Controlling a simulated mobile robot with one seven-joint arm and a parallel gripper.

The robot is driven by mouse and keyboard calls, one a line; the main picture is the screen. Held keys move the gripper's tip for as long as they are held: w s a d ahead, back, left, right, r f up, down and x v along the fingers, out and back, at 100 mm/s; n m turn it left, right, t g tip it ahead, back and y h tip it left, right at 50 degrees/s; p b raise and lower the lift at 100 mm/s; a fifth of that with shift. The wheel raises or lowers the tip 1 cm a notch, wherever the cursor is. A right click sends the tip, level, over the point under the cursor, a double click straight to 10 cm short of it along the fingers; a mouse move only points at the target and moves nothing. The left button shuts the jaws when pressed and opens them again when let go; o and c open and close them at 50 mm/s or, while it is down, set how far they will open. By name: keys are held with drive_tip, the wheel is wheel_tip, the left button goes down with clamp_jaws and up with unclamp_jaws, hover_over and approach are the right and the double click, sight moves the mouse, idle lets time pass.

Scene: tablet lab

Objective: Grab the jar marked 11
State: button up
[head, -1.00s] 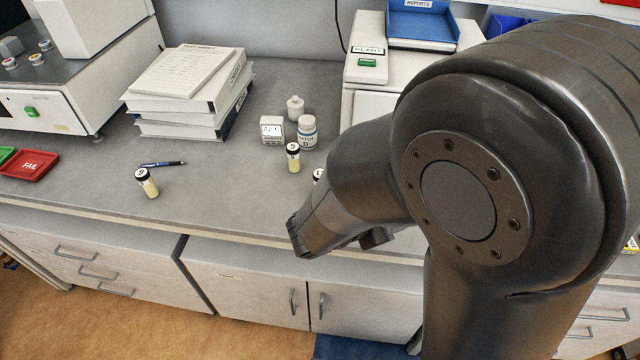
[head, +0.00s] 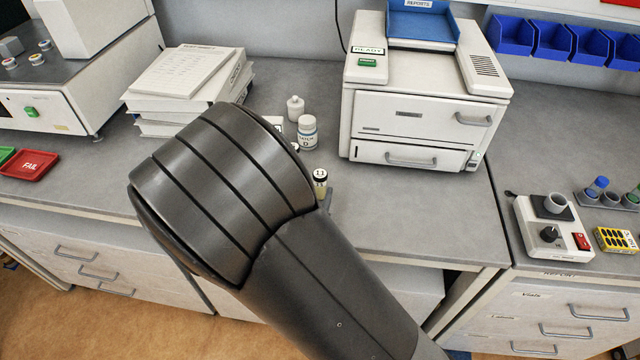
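The jar marked 11 (head: 320,182) is a small vial with a dark cap, a white top numbered 11 and pale yellow contents. It stands upright on the grey counter in the head view, just right of my arm's large dark link, which hides its lower part. My gripper is hidden behind my arm, except perhaps for a small grey sliver beside the jar. I cannot tell whether it touches the jar or whether it is open.
A white labelled bottle (head: 307,133) and a smaller white bottle (head: 295,108) stand behind the jar. A printer (head: 425,115) is at the back right. A small device (head: 550,230) is at right.

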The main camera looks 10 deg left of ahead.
drive_tip(key=w, duration=0.2)
drive_tip(key=w+d, duration=0.1)
drive_tip(key=w, duration=0.2)
drive_tip(key=shift+w+d+r, duration=0.15)
drive_tip(key=shift+w+d, duration=0.05)
drive_tip(key=shift+w, duration=0.05)
drive_tip(key=shift+c, duration=0.2)
drive_tip(key=c, duration=1)
